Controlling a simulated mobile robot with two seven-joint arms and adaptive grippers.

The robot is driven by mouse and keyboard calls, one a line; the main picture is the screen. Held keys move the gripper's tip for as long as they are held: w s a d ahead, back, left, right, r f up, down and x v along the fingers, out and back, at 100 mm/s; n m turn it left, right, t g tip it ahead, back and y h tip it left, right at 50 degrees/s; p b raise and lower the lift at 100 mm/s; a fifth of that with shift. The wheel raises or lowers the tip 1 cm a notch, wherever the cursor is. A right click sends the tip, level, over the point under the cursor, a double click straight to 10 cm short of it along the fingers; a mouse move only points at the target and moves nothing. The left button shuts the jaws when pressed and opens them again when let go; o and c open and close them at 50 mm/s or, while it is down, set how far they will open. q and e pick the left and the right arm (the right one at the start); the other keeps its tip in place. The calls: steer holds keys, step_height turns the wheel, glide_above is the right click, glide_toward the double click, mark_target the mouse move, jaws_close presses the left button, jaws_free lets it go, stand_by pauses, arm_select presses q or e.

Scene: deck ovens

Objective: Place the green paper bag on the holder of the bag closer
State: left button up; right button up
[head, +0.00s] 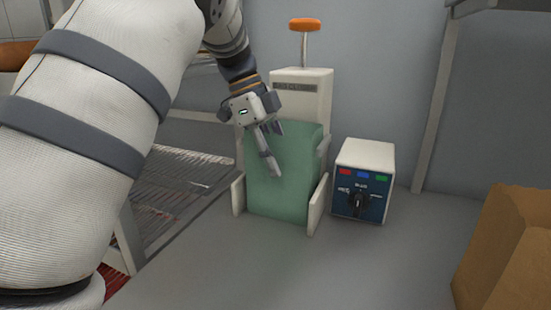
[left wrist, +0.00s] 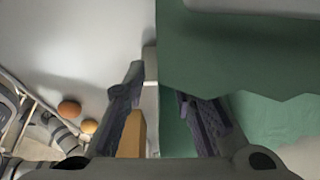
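The green paper bag (head: 291,185) stands upright on the bag closer (head: 301,93), between the white side plates of its holder (head: 317,205). My left gripper (head: 273,150) is at the bag's upper left part, fingers pointing down. In the left wrist view, the fingers (left wrist: 160,86) are spread apart. The green bag (left wrist: 240,55) fills the right side there, its edge running between the fingers. One finger overlaps the bag; I cannot tell whether it touches. The bag's base is partly hidden by the holder. My right gripper is not in view.
A control box (head: 363,180) with a dial stands right of the closer. A brown paper bag (head: 505,255) stands at the right. A wire rack (head: 180,185) lies at the left. The grey counter in front is clear.

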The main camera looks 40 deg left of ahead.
arm_select(q)
steer(key=v, duration=1.2)
steer(key=shift+d+r, duration=0.1)
steer(key=shift+r, duration=0.05)
